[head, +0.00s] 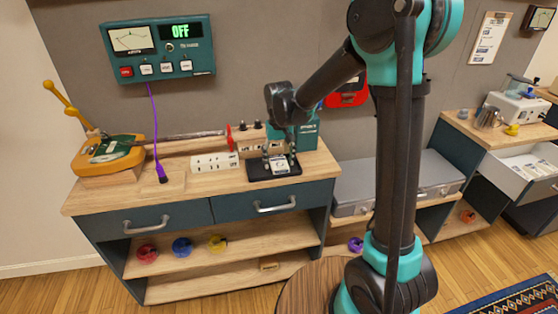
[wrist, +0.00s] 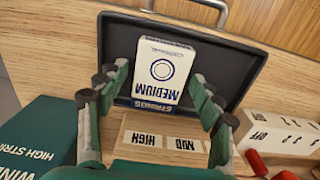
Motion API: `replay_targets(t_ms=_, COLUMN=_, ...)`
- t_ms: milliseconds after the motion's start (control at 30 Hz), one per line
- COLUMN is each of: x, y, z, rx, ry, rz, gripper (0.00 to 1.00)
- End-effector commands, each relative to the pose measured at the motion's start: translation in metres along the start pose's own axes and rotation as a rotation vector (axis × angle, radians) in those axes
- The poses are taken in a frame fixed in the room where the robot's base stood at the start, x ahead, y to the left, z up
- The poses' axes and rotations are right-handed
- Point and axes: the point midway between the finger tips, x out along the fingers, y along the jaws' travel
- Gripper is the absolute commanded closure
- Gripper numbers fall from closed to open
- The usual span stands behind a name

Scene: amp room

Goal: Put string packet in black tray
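The string packet (wrist: 162,72) is a white box with a blue circle, marked MEDIUM and STRINGS. In the wrist view it lies over the floor of the black tray (wrist: 232,62), within its rim. In the head view the packet (head: 281,163) shows pale against the black tray (head: 259,172) on the workbench. My gripper (wrist: 160,82) is low over the tray with one finger on each side of the packet. The fingers look apart, with a narrow gap at the packet's left edge. Contact on the right side is unclear.
A pale block labelled HIGH and MID (wrist: 165,140) stands beside the tray. A dark green HIGH STRINGS box (wrist: 35,140) is at the wrist view's lower left. Drawers (head: 255,202) are below.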

Motion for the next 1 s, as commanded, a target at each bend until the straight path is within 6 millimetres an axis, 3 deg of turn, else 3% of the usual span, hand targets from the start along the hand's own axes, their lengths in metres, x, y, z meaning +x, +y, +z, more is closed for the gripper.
replay_targets(t_ms=267, x=0.0, y=0.0, z=0.0, rx=0.0, ry=0.0, rz=0.0, gripper=0.3)
replay_targets(t_ms=433, x=-0.011, y=0.0, z=0.0, rx=0.0, ry=0.0, rz=0.0, gripper=0.3)
replay_targets(t_ms=1000, x=-0.111, y=0.0, z=0.0, rx=0.0, ry=0.0, rz=0.0, gripper=0.3)
